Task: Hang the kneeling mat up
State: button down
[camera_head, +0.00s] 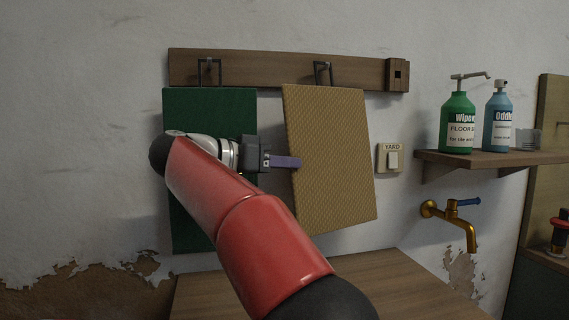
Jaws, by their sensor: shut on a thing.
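A wooden rail (290,68) with dark metal hooks is fixed to the wall. A tan textured mat (330,150) is upright and slightly tilted just below the right hook (323,73). A green mat (215,110) hangs below the left hook (209,71), partly hidden by my arm. I cannot tell which one is the kneeling mat. My gripper (298,162) is shut on the left edge of the tan mat, its purple finger reaching the edge. Whether the tan mat's top is on the right hook cannot be told.
A wooden table (390,285) stands below the mats. A switch marked YARD (392,160) is on the wall to the right. A shelf (480,157) holds a green bottle (457,120) and a blue bottle (498,120). A brass tap (455,215) sticks out below it.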

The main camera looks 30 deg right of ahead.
jog(key=c, duration=1.4)
grip_release()
jog(key=a, duration=0.5)
jog(key=a+r, duration=0.1)
jog(key=a, duration=0.1)
jog(key=shift+a, duration=0.35)
